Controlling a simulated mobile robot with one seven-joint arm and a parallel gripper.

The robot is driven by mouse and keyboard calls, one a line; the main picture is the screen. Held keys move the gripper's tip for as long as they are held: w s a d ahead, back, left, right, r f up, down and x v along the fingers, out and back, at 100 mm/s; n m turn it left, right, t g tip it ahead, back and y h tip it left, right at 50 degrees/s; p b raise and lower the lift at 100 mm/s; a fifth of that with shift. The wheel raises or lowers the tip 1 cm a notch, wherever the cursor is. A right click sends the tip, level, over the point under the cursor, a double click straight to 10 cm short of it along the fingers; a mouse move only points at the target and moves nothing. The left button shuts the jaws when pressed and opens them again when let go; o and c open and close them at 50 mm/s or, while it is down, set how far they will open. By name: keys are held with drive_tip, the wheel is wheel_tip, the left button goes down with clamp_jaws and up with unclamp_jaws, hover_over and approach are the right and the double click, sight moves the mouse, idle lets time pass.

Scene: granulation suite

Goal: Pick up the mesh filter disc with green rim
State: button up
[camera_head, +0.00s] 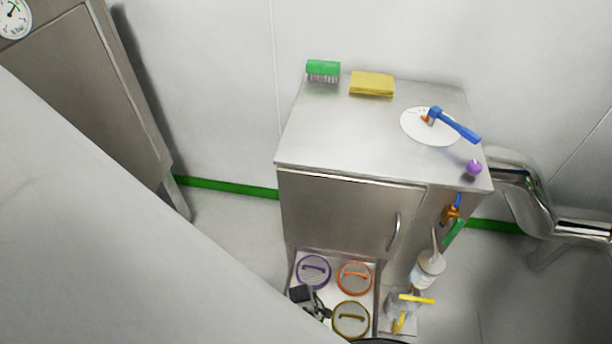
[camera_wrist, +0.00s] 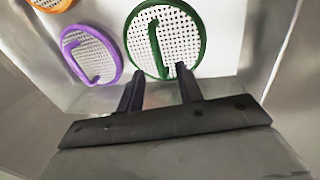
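The green-rimmed mesh filter disc (camera_wrist: 185,30) is at the top middle of the wrist view. It has a white perforated face and a green bar handle (camera_wrist: 154,45) across it. My gripper (camera_wrist: 160,70) is open, with its two dark fingers apart and the lower end of the handle between the fingertips in the picture. I cannot tell whether they touch it. In the head view my gripper (camera_head: 314,300) is over the lower left of the open shelf, and I cannot make out the green disc there.
Purple (camera_head: 313,270), orange (camera_head: 355,277) and olive-yellow (camera_head: 351,319) rimmed discs lie close by on the shelf (camera_head: 375,302) below the cabinet door (camera_head: 335,215). The purple disc (camera_wrist: 91,55) is just left of the green one. A bottle (camera_head: 428,269) stands to the right.

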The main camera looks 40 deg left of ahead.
drive_tip(key=shift+w+a+f+b, duration=0.15)
drive_tip(key=shift+w+f, duration=0.05)
drive_tip(key=shift+f, duration=0.7)
drive_tip(key=shift+w+a+f+b, duration=0.1)
drive_tip(key=shift+w+f+b, duration=0.05)
drive_tip(key=shift+f, duration=0.75)
clamp_jaws()
